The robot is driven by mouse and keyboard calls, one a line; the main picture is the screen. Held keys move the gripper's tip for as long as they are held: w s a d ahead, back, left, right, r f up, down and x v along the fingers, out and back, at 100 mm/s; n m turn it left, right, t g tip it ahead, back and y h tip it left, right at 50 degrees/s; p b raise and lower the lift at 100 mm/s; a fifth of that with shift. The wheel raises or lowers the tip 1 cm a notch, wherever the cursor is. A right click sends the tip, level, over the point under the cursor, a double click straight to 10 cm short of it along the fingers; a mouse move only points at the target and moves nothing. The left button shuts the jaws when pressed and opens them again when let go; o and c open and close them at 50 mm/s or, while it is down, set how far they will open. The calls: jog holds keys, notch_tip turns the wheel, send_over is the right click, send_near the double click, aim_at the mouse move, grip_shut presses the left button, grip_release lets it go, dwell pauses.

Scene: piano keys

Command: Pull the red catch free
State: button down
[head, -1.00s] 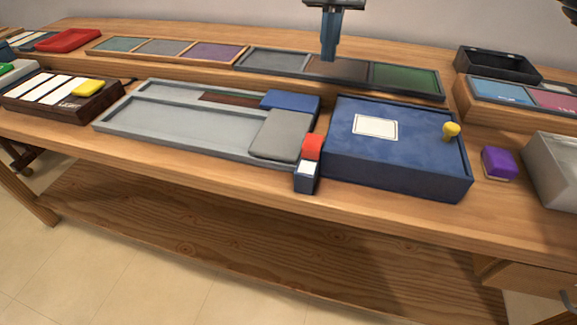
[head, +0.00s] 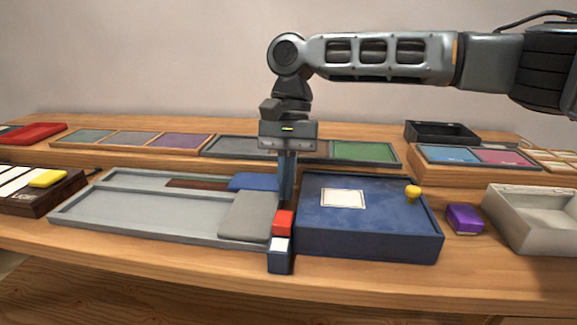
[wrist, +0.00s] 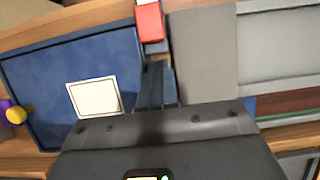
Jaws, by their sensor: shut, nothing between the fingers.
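The red catch (head: 283,222) is a small red block on a narrow blue holder with a white patch (head: 280,245). It sits between the grey sliding tray and the blue box, and also shows at the top of the wrist view (wrist: 150,22). My gripper (head: 286,203) points down with its fingers shut and empty. The fingertips are just behind the catch in the head view. In the wrist view my fingers (wrist: 157,70) lie just below the red block. I cannot tell whether they touch it.
The blue box (head: 370,222) with a yellow knob (head: 412,193) stands right of the catch. The grey tray (head: 130,217) with a grey plate (head: 246,216) and a blue block (head: 253,182) lies left. A purple block (head: 464,218) and a pale bin (head: 535,215) are farther right.

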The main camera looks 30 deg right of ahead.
jog(key=shift+s+a, duration=0.5)
jog(key=shift+s, duration=0.25)
